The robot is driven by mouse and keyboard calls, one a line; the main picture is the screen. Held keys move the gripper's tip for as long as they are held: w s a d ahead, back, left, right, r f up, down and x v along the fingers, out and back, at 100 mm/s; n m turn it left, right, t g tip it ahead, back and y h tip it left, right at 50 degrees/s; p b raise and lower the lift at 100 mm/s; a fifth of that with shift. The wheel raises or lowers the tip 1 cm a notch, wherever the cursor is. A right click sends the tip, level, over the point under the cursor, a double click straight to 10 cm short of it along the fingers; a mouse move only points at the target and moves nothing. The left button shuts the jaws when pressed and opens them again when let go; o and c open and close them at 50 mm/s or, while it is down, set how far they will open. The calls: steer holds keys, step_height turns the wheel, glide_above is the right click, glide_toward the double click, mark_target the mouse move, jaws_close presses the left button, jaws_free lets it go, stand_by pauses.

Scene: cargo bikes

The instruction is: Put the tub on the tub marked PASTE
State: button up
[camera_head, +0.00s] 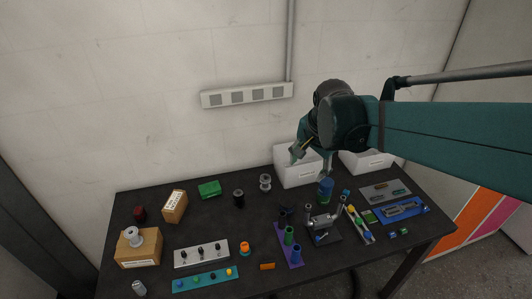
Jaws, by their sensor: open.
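A blue round tub (326,191) stands upright on the dark table, right of the middle. No PASTE marking is readable.
Two white bins, one behind my gripper (288,170) and one to its right (367,162), stand along the back. A cardboard box (138,255) bears a spool. The middle-left tabletop (215,217) has free room.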

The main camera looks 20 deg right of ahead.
steer(key=s+a+n+t, duration=0.1)
steer(key=s+a+n, duration=0.3)
steer(key=s+n, duration=0.2)
steer(key=s+a+n+t, duration=0.2)
steer(key=s+a+n, duration=0.3)
steer(key=s, duration=0.3)
steer(key=shift+s+a+r+n+y, duration=0.3)
steer(key=shift+s+r+n, duration=0.15)
steer(key=shift+n, duration=0.25)
